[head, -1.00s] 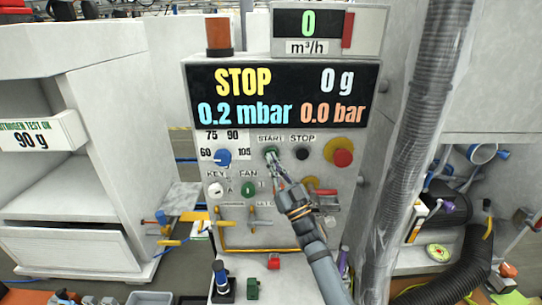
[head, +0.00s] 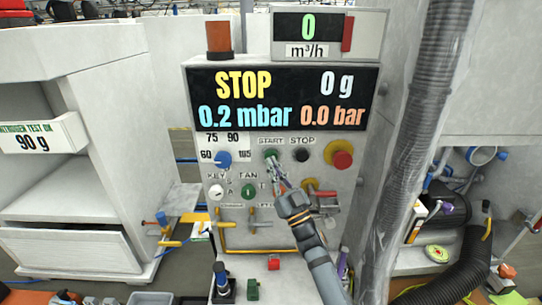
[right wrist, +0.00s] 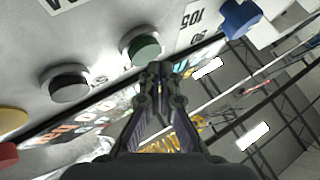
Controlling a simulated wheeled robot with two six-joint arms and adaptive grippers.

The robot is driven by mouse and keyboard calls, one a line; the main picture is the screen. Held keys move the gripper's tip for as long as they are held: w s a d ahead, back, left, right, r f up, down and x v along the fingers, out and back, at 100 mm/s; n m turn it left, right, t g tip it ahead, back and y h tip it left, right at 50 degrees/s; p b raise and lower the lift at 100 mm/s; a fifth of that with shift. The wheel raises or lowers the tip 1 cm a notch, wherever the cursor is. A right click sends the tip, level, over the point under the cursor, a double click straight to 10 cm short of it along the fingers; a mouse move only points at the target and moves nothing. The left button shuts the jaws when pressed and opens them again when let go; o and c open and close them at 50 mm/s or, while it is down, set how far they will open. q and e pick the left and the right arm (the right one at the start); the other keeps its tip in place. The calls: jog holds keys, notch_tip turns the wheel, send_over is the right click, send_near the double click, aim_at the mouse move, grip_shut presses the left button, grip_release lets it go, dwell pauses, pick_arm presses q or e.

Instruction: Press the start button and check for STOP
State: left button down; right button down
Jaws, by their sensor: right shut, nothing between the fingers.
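The charging station's panel has a green START button (head: 270,154) under the START label; it also shows in the right wrist view (right wrist: 140,46). A black STOP button (head: 302,156) sits to its right and shows in the right wrist view (right wrist: 69,83). The display (head: 285,98) reads STOP in yellow, 0 g, 0.2 mbar and 0.0 bar. My right gripper (head: 274,172) is shut and empty, its tips just below the START button; its fingertips also show in the right wrist view (right wrist: 160,72), close to the green button. Whether they touch it cannot be told. My left gripper is not in view.
A red emergency button (head: 342,159) with a yellow base is at the right of the panel. A blue knob (head: 223,158) and a green FAN knob (head: 249,190) are to the left. A grey hose (head: 425,130) runs down the right side.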

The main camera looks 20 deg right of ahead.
jog(key=shift+s, duration=0.2)
jog(key=s+p, duration=0.1)
jog(key=s+a, duration=0.1)
jog(key=s, duration=0.1)
jog(key=s+p, duration=0.1)
jog(key=shift+s+a+p, duration=0.25)
jog(key=shift+s+p, duration=0.1)
jog(key=shift+s, duration=0.05)
dwell(0.5)
